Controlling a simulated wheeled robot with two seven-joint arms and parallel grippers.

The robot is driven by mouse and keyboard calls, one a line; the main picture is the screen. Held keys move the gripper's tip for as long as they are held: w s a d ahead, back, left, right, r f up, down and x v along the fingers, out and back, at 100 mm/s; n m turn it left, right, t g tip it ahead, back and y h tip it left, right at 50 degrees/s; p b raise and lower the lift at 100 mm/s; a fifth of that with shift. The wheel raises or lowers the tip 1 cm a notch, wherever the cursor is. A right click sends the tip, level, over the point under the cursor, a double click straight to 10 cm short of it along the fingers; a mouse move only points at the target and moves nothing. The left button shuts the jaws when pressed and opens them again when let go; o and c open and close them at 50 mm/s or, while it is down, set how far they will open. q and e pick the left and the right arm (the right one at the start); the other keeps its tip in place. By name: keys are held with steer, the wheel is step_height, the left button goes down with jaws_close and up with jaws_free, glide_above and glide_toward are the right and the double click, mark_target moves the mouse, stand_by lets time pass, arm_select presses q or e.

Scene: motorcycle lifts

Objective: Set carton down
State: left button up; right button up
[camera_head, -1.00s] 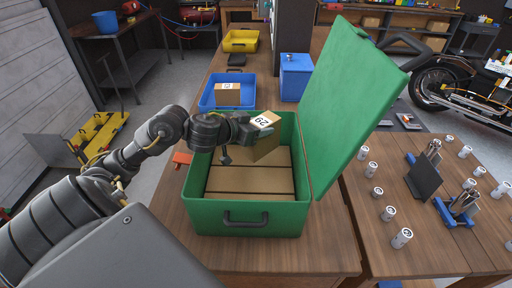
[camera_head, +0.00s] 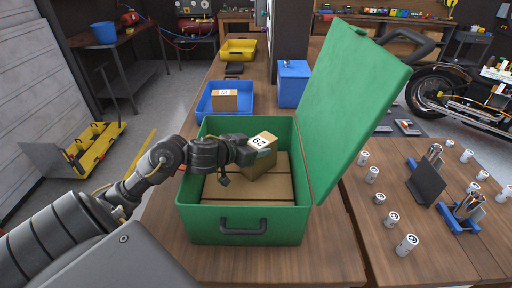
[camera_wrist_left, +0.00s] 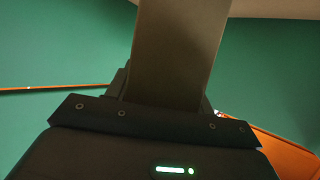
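My left gripper (camera_head: 254,153) is shut on this carton from the left. The carton is slightly turned and sits over flat brown cartons (camera_head: 240,191) that cover the case floor. I cannot tell whether its underside touches them. The left wrist view shows the dark gripper body and a brownish slab, with the green case walls (camera_wrist_left: 65,60) on both sides. My right gripper is not in view.
The green lid (camera_head: 350,105) stands open on the right. Behind the case are a blue bin (camera_head: 206,103) holding another carton (camera_head: 224,101), a blue box (camera_head: 292,85) and a yellow bin (camera_head: 238,52). Several white cylinders and tool holders stand on the right table.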

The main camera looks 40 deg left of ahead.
arm_select(q)
steer(key=o, duration=0.4)
steer(key=shift+o, duration=0.2)
steer(key=shift+r, duration=0.2)
steer(key=d+p+v, duration=0.1)
steer(key=v, duration=0.6)
steer(key=shift+s+a, duration=0.2)
steer(key=shift+a, duration=0.3)
